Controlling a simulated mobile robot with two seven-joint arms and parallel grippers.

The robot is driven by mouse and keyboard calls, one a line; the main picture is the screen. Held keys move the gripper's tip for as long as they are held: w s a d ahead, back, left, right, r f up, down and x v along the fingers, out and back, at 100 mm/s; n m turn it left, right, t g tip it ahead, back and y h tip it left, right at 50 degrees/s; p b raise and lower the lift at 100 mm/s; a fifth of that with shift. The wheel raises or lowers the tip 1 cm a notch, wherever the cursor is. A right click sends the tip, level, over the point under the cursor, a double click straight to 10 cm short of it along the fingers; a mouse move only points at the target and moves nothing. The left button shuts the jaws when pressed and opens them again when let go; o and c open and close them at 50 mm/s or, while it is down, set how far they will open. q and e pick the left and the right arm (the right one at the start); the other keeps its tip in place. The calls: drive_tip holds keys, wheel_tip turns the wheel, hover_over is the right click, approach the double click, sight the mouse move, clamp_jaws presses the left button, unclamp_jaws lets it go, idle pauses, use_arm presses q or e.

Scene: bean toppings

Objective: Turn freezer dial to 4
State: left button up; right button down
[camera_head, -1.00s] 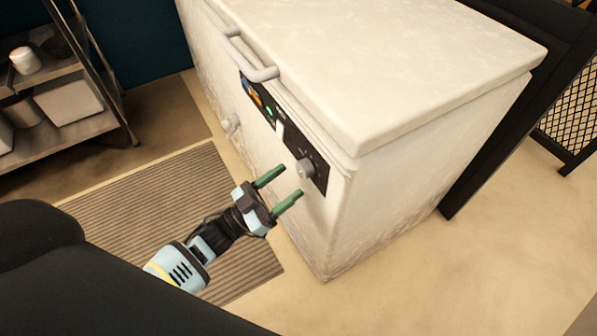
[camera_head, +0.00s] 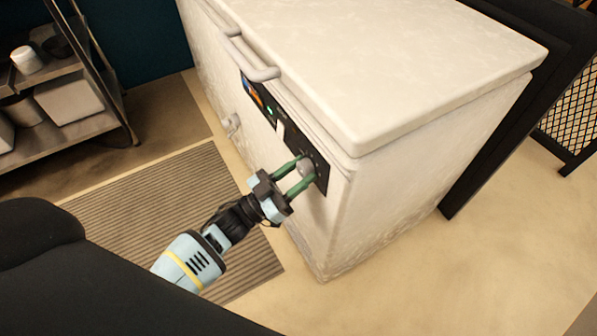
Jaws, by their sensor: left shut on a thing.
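The white chest freezer (camera_head: 390,110) stands in the middle with its lid closed. Its black control panel (camera_head: 319,168) is on the front face near the right corner. The grey round dial (camera_head: 305,167) sits on this panel. My left gripper (camera_head: 299,171) has its two green fingers on either side of the dial and is shut on it. The fingers partly cover the dial, and its numbers are too small to read. My right gripper is not in view.
A grey handle (camera_head: 250,58) juts out from the freezer's front above the panel, and a small knob (camera_head: 231,124) sticks out lower left. A striped mat (camera_head: 150,205) lies on the floor. A metal shelf (camera_head: 75,135) stands at the left.

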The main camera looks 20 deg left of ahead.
use_arm(q)
drive_tip(key=shift+m, duration=0.5)
drive_tip(key=m+g+h, duration=0.1)
drive_tip(key=m, duration=0.1)
drive_tip(key=m+g+b, duration=0.1)
drive_tip(key=m, duration=0.1)
drive_tip(key=shift+w+a+h, duration=0.1)
drive_tip(key=shift+a+h, duration=0.05)
drive_tip(key=shift+h, duration=0.25)
drive_tip(key=m+g+h, duration=0.1)
drive_tip(key=m, duration=0.3)
drive_tip(key=shift+g, duration=0.3)
drive_tip(key=shift+a+m+g, duration=0.1)
drive_tip(key=shift+m+g, duration=0.5)
drive_tip(key=shift+m, duration=0.5)
drive_tip(key=o, duration=1)
drive_tip(key=shift+b+v, duration=0.4)
drive_tip(key=shift+v, duration=3.45)
